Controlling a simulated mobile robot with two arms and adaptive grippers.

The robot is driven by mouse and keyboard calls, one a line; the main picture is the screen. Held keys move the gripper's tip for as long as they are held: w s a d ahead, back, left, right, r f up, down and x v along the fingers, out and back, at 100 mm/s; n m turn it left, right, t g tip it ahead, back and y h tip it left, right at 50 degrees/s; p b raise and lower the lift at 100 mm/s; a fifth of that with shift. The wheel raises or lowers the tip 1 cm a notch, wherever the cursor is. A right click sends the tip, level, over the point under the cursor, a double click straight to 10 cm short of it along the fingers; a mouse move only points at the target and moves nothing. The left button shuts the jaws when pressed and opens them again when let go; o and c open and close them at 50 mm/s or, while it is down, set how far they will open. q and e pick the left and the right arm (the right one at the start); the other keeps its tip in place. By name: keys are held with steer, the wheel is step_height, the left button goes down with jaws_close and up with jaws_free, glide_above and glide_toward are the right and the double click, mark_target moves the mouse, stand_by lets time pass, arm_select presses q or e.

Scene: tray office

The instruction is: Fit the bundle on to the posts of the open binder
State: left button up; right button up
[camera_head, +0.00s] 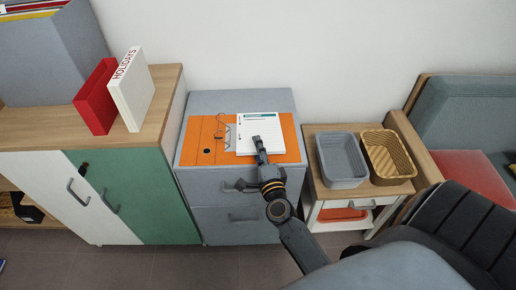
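The open orange binder (197,150) lies flat on the grey drawer cabinet. Its metal ring fitting (227,133), with thin wire loops, is near the middle of the binder. The bundle (268,127), white sheets with a teal heading, lies over the right half of the binder, to the right of the fitting. I cannot tell whether it touches the posts. My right gripper (257,140) reaches in from below, with its fingertips at the front part of the bundle. The fingers look narrow and close together; whether they grip the sheets is unclear. My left gripper is not in view.
A wooden side table at right holds a grey basket (342,181) and a tan basket (402,178). At left, a red box (94,97) and a white "HOLIDAYS" binder (132,100) stand on a wood-topped cabinet (50,131). The cabinet top behind the binder (240,100) is clear.

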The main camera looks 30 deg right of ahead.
steer(key=v, duration=1.2)
steer(key=shift+d, duration=0.1)
stand_by(0.4)
